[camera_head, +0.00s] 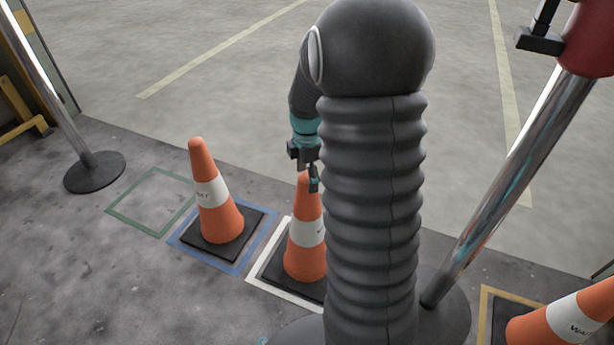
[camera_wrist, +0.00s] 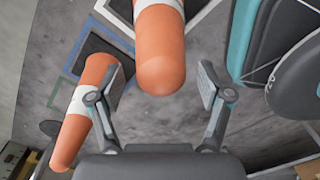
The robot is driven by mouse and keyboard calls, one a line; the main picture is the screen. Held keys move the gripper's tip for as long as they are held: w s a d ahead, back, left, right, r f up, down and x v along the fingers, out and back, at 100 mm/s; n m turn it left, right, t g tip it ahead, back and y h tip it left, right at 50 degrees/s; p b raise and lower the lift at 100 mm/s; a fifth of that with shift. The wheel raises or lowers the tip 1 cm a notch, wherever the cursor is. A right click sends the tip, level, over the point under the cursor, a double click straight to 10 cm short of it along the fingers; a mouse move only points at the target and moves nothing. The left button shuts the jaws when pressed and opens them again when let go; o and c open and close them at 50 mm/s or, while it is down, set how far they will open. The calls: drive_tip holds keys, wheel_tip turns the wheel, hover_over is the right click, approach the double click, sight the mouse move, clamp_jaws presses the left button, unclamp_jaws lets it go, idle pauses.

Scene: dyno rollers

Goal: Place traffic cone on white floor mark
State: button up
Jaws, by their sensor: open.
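An orange cone (camera_head: 305,262) with a white band and black base stands upright on the white floor mark (camera_head: 268,248). Its base appears to lie within the outline, but my arm hides the right side. My gripper (camera_head: 312,181) is at the cone's top. In the wrist view, the open fingers (camera_wrist: 162,86) are on either side of the cone's orange tip (camera_wrist: 160,70), with gaps visible at both sides. Part of the white mark (camera_wrist: 112,20) also shows there.
Another cone (camera_head: 219,222) stands on the blue mark (camera_head: 189,249) to the left. The green mark (camera_head: 130,219) is empty. A third cone (camera_head: 556,323) is at the yellow mark (camera_head: 484,312), lower right. Metal posts stand left (camera_head: 62,110) and right (camera_head: 500,185).

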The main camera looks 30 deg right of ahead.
wheel_tip(320, 180, up, 11)
drive_tip(key=p, duration=0.2)
drive_tip(key=s+a+r+m+t, duration=0.3)
drive_tip(key=s+a+r+m, duration=0.5)
drive_tip(key=s+a, duration=0.15)
drive_tip(key=s+a+m+t, duration=0.2)
drive_tip(key=s+a+m, duration=0.3)
drive_tip(key=s+m, duration=0.3)
drive_tip(key=shift+s+m+t, duration=0.3)
drive_tip(key=shift+s+t, duration=0.1)
drive_tip(key=shift+s, duration=1.4)
